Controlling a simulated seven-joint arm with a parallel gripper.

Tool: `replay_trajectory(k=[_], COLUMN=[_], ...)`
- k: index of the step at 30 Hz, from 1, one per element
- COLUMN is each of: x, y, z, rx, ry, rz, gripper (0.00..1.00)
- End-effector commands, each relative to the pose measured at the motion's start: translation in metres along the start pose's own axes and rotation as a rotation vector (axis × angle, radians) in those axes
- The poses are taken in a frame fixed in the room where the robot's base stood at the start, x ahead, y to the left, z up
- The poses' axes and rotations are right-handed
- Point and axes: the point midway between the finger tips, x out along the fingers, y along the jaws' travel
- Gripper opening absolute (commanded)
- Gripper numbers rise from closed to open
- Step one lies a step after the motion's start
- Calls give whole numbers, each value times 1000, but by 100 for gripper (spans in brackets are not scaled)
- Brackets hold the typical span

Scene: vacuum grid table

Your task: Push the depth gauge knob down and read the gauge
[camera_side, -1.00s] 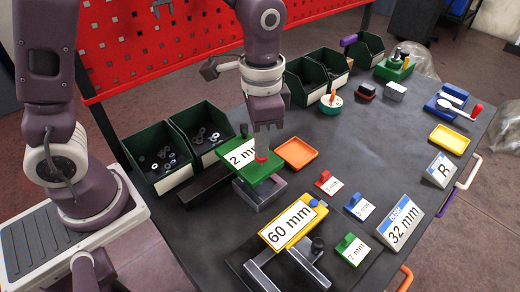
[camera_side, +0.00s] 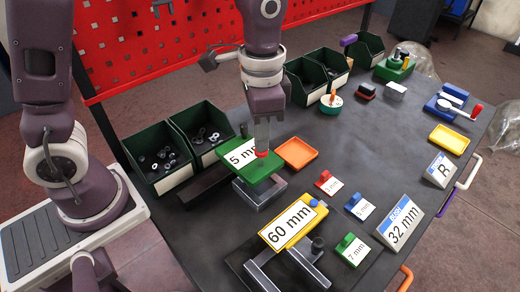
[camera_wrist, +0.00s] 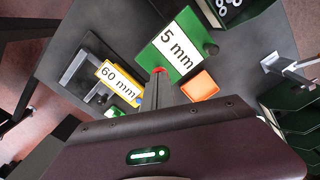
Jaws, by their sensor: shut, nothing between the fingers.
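The depth gauge is a green plate (camera_side: 264,168) with a white label on a grey metal block (camera_side: 262,192). The label reads 5 mm in the wrist view (camera_wrist: 178,48). A red knob (camera_side: 262,154) sits at the plate's edge, and its top is hidden by my fingers. My gripper (camera_side: 262,147) is shut and empty, pointing down with its tips at the red knob. In the wrist view the fingertips (camera_wrist: 160,76) also meet the red knob.
A yellow 60 mm gauge (camera_side: 292,222) stands in front. An orange tray (camera_side: 297,153) lies right of the green plate. Small red (camera_side: 329,183), blue (camera_side: 359,205) and green (camera_side: 352,249) tags and a 32 mm sign (camera_side: 400,224) are to the right. Green bins (camera_side: 158,158) stand behind left.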

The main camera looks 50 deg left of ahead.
Motion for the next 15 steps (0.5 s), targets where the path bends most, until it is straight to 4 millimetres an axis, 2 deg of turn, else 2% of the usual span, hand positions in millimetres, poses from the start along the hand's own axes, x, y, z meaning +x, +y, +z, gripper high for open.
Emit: replay_trajectory(k=[15], x=[-41], y=[0], z=[0], rx=[0], ry=[2], rz=[0], gripper=[0])
